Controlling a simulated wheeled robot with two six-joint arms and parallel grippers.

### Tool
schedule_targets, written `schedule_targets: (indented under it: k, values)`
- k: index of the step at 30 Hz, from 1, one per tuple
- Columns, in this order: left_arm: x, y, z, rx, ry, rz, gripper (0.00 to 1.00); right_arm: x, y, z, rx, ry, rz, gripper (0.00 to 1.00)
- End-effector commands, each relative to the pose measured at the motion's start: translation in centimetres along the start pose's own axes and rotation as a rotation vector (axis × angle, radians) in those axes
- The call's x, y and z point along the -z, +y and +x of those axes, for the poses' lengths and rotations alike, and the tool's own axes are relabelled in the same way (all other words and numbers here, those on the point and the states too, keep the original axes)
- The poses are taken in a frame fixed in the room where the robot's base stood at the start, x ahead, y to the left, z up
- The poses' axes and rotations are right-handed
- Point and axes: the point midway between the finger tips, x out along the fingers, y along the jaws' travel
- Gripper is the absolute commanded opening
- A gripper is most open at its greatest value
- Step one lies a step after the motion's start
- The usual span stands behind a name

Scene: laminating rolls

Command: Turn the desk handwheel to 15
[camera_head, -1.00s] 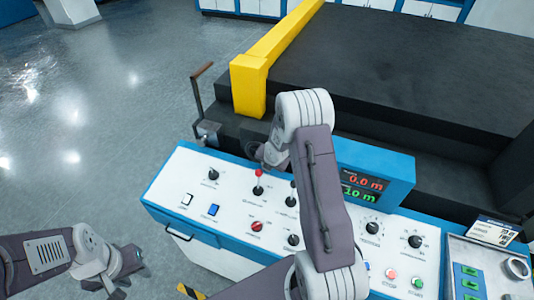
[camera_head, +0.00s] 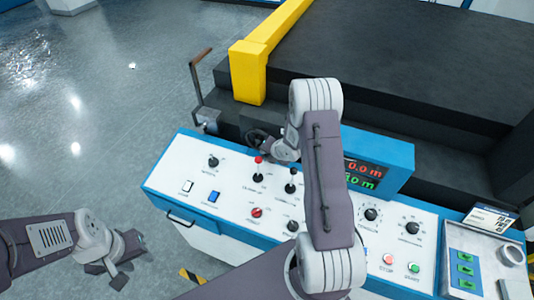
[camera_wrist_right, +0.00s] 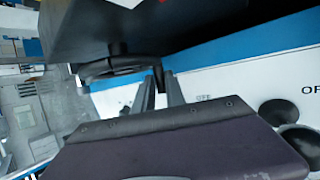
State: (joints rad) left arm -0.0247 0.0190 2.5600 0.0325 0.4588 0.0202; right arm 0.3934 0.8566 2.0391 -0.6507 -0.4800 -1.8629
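The dark desk handwheel (camera_head: 257,137) shows at the back edge of the desk, left of the display, partly behind my right arm. In the right wrist view its rim (camera_wrist_right: 108,68) lies left of the fingertips. My right gripper (camera_head: 272,151) is at the wheel; in the wrist view its fingers (camera_wrist_right: 158,84) stand apart, with a short dark part that looks like the wheel's handle at their tips. I cannot tell whether they touch it. My left gripper (camera_head: 135,257) hangs over the floor, left of the desk, away from the wheel. Its finger opening is unclear.
The display (camera_head: 366,173) shows a red and a green line, partly hidden by my right arm. The white and blue control desk (camera_head: 228,180) carries upright levers, knobs and buttons near the right gripper. A black machine with a yellow bar (camera_head: 248,70) stands behind.

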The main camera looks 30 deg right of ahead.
Motion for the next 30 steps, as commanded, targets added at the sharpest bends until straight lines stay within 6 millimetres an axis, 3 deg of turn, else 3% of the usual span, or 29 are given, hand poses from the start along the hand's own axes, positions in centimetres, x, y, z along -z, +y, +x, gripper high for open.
schedule_targets:
  k: [1, 2, 3, 14, 24, 30]
  values:
    - [0.0, 0.0, 0.0, 0.000, 0.000, 0.000, 0.36, 0.1, -0.1, 0.0, 0.002, 0.002, 0.000, 0.26]
    - [0.0, 0.0, 0.0, 0.000, 0.000, 0.000, 0.36, 0.1, -0.1, 0.0, 0.002, 0.002, 0.000, 0.35]
    - [0.0, 0.0, 0.0, 0.000, 0.000, 0.000, 0.36, 0.1, -0.1, 0.0, 0.002, 0.002, 0.000, 0.37]
    - [0.0, 0.0, 0.2, 0.000, 0.000, 0.000, 0.36, 0.0, 0.0, -0.5, 0.001, 0.000, -0.001, 0.37]
    - [-0.1, 0.0, 1.3, 0.000, 0.000, 0.000, 0.36, -0.1, 0.0, -6.7, 0.000, -0.003, 0.000, 0.37]
    - [-0.1, 0.0, 1.2, 0.000, 0.000, 0.000, 0.36, 0.0, 0.0, -8.9, 0.002, 0.000, 0.000, 0.37]
